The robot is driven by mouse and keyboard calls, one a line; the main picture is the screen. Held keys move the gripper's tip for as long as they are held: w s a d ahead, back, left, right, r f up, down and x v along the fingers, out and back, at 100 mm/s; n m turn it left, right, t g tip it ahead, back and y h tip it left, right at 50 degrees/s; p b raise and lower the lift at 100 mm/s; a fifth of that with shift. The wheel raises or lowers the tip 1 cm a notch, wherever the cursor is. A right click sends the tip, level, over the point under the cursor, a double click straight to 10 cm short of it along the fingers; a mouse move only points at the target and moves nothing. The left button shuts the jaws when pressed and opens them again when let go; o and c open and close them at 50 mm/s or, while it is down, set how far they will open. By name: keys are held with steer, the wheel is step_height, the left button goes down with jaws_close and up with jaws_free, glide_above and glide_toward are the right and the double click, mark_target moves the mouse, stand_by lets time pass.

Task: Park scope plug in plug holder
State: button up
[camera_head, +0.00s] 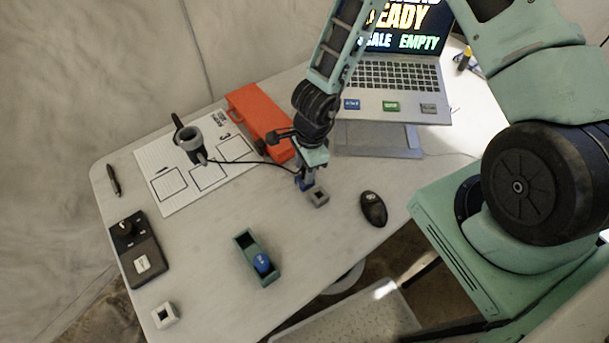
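My gripper (306,184) points down over the table right of the paper sheet, at the far left corner of a small grey block with a square opening (319,197). This block looks like a plug holder, but I cannot tell for sure. A black scope with a grey ring (190,142) stands on the sheet. Its thin black cable (245,162) runs right and ends at my gripper's fingers. The plug is not clearly visible there. The fingers are too small and overlapped to show whether they are shut on it. I cannot tell whether gripper and block touch.
An orange case (258,118) lies behind the gripper. A laptop (390,85) stands at the back right, a black mouse (373,208) right. A green tray with a blue item (246,245), a black box (140,255) and a pale square block (165,316) are in front and left.

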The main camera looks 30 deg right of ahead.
jaws_close()
stand_by(0.3)
